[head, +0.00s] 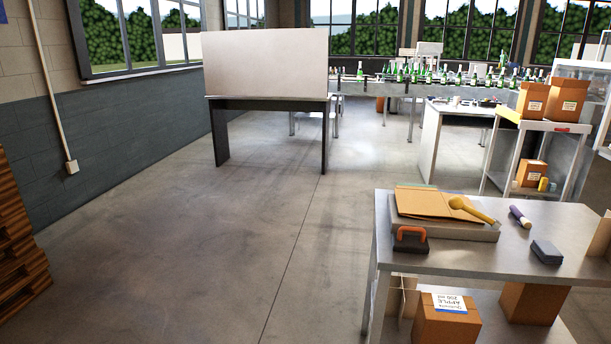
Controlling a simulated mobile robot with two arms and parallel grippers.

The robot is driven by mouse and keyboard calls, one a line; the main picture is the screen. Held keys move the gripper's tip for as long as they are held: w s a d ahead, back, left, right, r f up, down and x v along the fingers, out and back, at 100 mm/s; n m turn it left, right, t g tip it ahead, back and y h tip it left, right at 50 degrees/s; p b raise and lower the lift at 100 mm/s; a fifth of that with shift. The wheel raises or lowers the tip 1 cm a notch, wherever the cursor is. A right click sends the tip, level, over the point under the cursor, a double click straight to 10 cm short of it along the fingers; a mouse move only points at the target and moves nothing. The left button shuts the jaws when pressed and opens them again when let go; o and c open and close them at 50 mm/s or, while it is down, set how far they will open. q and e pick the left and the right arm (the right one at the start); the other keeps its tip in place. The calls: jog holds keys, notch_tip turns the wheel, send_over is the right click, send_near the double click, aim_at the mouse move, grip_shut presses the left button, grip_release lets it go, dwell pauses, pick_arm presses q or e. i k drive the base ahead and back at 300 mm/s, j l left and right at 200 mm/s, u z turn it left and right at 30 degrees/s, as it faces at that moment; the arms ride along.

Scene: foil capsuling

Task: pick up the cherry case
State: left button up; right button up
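Neither of my grippers is in view. Several brown cardboard cases show at the right, and I cannot tell which is the cherry case. Two labelled cases, a left one (532,101) and a right one (566,100), stand on top of a shelf unit. A third labelled case (531,173) sits on its lower shelf. Their labels are too small to read. A case with a white label that seems to read apple (446,322) sits under the near steel table, beside another case (533,303) with no readable label.
The near steel table (575,220) holds flat cardboard, a yellow tape tool (472,209), an orange-handled tool (411,239) and a dark block (546,252). Green bottles line a conveyor (400,88) at the back. A dark-legged table with a panel (265,62) stands mid-room. The floor at left centre is clear.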

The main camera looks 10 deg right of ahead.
aim_at(566, 104)
jog(key=i+j+u, duration=0.2)
jog(key=i, duration=0.65)
jog(key=i+u, duration=0.2)
jog(key=i, duration=0.65)
jog(key=i+l+z, duration=0.35)
jog(key=i, duration=0.45)
jog(key=i+j+z, duration=0.1)
jog(key=i+z, duration=0.3)
jog(key=i, duration=0.4)
jog(key=i+j+z, duration=0.35)
jog(key=i, duration=0.45)
jog(key=i+l+z, duration=0.1)
jog(key=i+z, duration=0.3)
jog(key=i, duration=0.2)
jog(key=i+z, duration=0.4)
jog(key=i, duration=0.2)
jog(key=i+j+z, duration=0.4)
jog(key=i, duration=0.15)
jog(key=i+l+z, duration=0.2)
jog(key=z, duration=0.2)
jog(key=i+z, duration=1.1)
jog(key=i+l+u, duration=0.2)
jog(key=i, duration=0.35)
jog(key=i+l+u, duration=0.2)
jog(key=i, duration=0.4)
jog(key=i+l+u, duration=0.25)
jog(key=i+u, duration=0.15)
jog(key=i+l+u, duration=0.4)
jog(key=i+j, duration=0.2)
jog(key=i, duration=0.15)
